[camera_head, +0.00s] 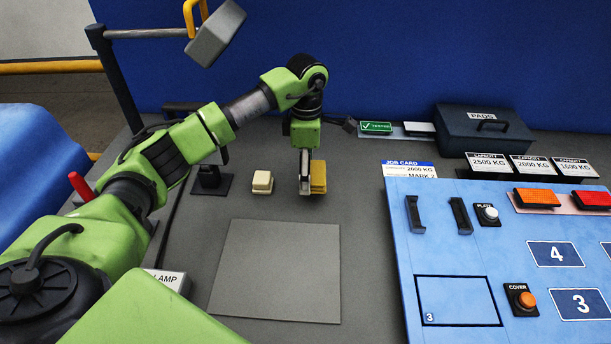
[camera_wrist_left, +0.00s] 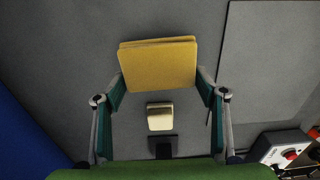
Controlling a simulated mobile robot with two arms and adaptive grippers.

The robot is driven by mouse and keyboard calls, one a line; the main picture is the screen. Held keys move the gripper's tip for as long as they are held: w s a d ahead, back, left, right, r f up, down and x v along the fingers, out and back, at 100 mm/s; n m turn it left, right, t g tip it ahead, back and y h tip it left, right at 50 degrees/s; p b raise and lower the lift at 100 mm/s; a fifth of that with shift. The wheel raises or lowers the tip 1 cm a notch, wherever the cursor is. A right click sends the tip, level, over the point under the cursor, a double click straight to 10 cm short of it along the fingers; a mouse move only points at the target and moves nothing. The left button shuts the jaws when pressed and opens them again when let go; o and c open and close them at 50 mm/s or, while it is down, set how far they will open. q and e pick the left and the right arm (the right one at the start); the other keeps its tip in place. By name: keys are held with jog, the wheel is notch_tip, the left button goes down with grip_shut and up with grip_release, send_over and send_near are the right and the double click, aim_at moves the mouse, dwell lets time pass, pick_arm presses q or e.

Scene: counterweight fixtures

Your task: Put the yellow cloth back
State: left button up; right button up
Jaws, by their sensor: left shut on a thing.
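The yellow cloth (camera_head: 318,177) is a small folded square pad, at the middle of the grey bench in the head view. My left gripper (camera_head: 308,187) points down and is shut on the cloth. In the left wrist view the cloth (camera_wrist_left: 158,66) sits between the two fingertips (camera_wrist_left: 161,84), its flat face turned to the camera. I cannot tell whether the cloth touches the bench or is held just above it. My right gripper is not in view.
A cream block (camera_head: 262,182) stands just left of the cloth, with a dark stand (camera_head: 212,182) beyond it. A flat grey plate (camera_head: 277,270) lies in front. A blue panel (camera_head: 470,255) fills the right; a PADS box (camera_head: 484,131) stands behind. A grey weight (camera_head: 215,35) hangs upper left.

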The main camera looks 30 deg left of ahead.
pick_arm(q)
jog(key=shift+w+a+f, duration=0.2)
jog(key=shift+w+f, duration=0.05)
jog(key=shift+f, duration=0.2)
notch_tip(320, 180, down, 2)
jog(key=shift+f+p, duration=0.1)
jog(key=shift+p, duration=0.8)
jog(key=shift+f, duration=0.4)
jog(key=shift+f, duration=0.1)
jog(key=shift+f+b, duration=0.2)
jog(key=shift+b, duration=0.1)
jog(key=o, duration=1.1)
jog(key=shift+r, duration=0.1)
